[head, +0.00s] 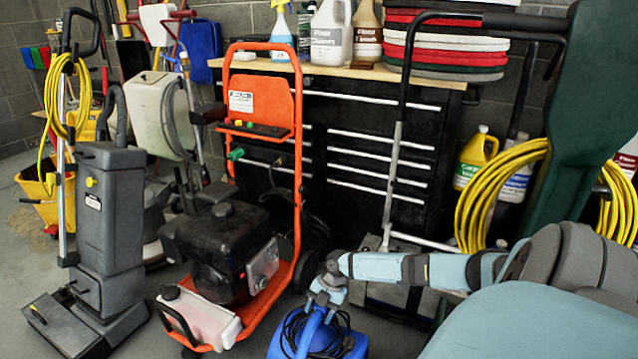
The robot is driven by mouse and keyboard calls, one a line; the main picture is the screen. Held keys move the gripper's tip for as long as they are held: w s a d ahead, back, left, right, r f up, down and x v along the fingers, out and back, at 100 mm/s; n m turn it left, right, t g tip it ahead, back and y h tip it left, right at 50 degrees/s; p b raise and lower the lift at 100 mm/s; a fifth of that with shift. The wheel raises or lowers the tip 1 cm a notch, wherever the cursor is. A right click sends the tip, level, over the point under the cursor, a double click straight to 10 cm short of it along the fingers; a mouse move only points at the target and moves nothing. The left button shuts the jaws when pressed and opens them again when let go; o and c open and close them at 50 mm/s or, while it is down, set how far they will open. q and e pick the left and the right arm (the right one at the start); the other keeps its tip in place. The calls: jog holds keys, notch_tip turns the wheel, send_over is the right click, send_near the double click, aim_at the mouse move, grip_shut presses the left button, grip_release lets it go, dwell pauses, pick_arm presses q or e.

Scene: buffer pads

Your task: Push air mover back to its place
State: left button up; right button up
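The air mover (354,345) is blue, with a dark cord coiled on it. It sits on the floor at the bottom middle of the head view, and its lower part is cut off by the frame edge. My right arm reaches in from the right, and my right gripper (322,300) is at the top of the air mover, by its blue handle. The fingertips are small and partly hidden against the handle, so I cannot tell whether they are closed around it. My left gripper is not in view.
An orange-framed machine (297,150) with a black engine stands just left of the air mover. A grey floor scrubber (110,215) stands farther left. Behind is a black drawer cabinet (385,150). A hand truck (398,130) and yellow hose coils (490,195) stand near my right arm.

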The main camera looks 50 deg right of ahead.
jog(key=shift+a, duration=0.15)
jog(key=shift+r, duration=0.15)
jog(key=p+v, duration=0.2)
jog(key=v, duration=0.2)
jog(key=shift+r, duration=0.2)
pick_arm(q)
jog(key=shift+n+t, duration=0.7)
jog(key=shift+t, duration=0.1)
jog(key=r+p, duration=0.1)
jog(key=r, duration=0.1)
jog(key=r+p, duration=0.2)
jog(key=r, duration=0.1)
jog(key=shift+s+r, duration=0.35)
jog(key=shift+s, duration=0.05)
pick_arm(e)
jog(key=v, duration=0.9)
jog(key=shift+d, duration=0.2)
jog(key=shift+s, duration=0.1)
